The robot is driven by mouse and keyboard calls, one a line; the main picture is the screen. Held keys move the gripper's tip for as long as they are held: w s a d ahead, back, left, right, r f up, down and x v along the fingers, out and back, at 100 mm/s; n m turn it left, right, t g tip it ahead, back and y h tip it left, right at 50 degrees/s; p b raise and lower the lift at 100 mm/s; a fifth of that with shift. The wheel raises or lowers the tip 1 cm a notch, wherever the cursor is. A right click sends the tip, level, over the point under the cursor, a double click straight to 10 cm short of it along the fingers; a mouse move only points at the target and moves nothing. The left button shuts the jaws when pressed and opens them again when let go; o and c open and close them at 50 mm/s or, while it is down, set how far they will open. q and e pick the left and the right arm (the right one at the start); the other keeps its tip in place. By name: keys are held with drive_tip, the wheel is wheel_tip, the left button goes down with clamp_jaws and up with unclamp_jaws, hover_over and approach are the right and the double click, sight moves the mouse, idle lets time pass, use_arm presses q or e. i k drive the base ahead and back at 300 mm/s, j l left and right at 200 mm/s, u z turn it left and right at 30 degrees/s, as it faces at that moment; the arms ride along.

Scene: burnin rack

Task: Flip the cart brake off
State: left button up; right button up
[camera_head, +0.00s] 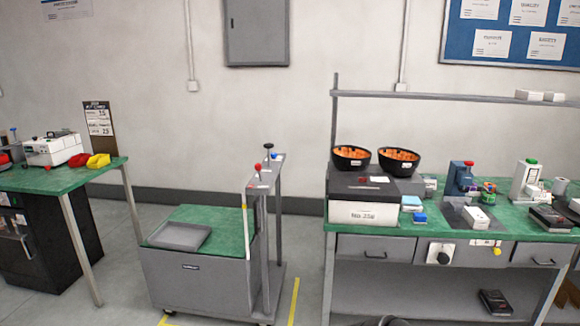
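The grey cart (197,280) stands on the floor left of centre, with a green top (228,228). Its upright handle frame (277,215) rises on the right side. On the frame's narrow top are a red knob (257,167) and, behind it, a taller black-stemmed knob (268,146). I cannot tell for certain which part is the brake or how it is set. A white and yellow upright rod (246,230) stands at the cart's near right side. Neither of my grippers shows.
A grey tray (180,236) lies on the cart. A green-topped table (60,178) stands left. A workbench (375,248) with bowls, boxes and devices stands right, with a gap from the cart. Yellow floor lines (294,300) flank the cart. Bare floor lies between the left table and cart.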

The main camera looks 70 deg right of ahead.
sight(259, 167)
drive_tip(key=z, duration=2.15)
drive_tip(key=i+j+u, duration=0.25)
drive_tip(key=i, duration=0.85)
drive_tip(key=i+u, duration=0.3)
drive_tip(key=i, duration=0.8)
